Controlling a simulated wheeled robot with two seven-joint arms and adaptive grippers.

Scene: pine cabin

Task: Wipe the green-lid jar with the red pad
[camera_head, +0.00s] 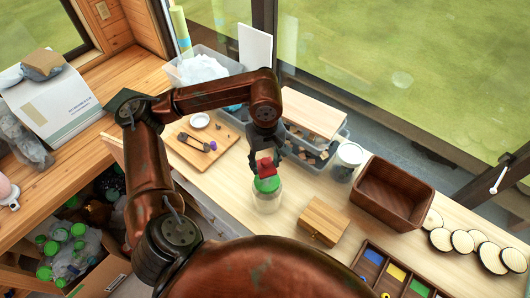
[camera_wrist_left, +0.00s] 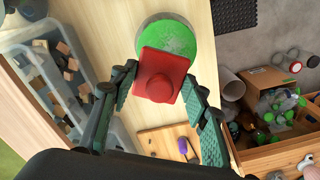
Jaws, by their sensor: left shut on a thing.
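The green-lid jar stands upright on the pale table, with a clear body (camera_head: 267,203) and a green lid (camera_head: 266,185). The lid also shows at the top of the left wrist view (camera_wrist_left: 172,33). My left gripper (camera_head: 267,156) points down above the jar and is shut on the red pad (camera_head: 265,168). In the left wrist view the pad (camera_wrist_left: 160,66), with a round red knob, covers the near part of the lid. It is at the lid's top; I cannot tell whether they touch. My right gripper is not in view.
A small wooden box (camera_head: 324,221) stands right of the jar, and a brown open crate (camera_head: 393,194) stands farther right. A lidded glass jar (camera_head: 347,160) and a clear bin (camera_head: 306,150) stand behind. A cutting board (camera_head: 199,150) lies to the left. A compartment tray (camera_head: 388,272) is in front.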

